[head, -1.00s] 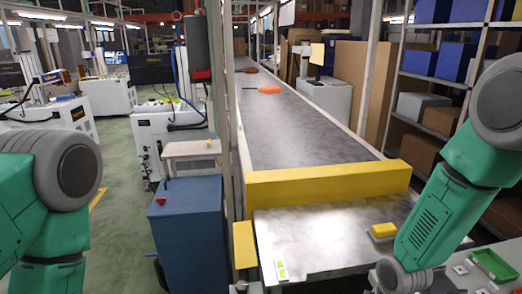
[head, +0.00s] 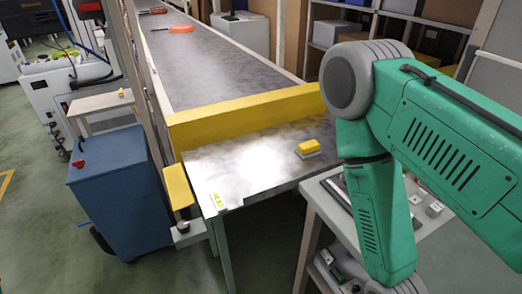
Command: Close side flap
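No part is clearly marked as the side flap. A flat yellow plate (head: 178,186) sits at the left edge of the metal end table (head: 228,180), beside the long yellow barrier (head: 245,117) across the conveyor's near end. Whether the plate is hinged I cannot tell. My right arm hangs down on the right of the head view, bent at the elbow, and its gripper is out of the picture. My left arm and gripper are not in view.
A yellow block on a grey base (head: 308,148) lies on the end table. A blue cabinet (head: 118,195) stands left of the table. A side table (head: 330,208) stands right, partly behind my arm. Green floor is open at lower left.

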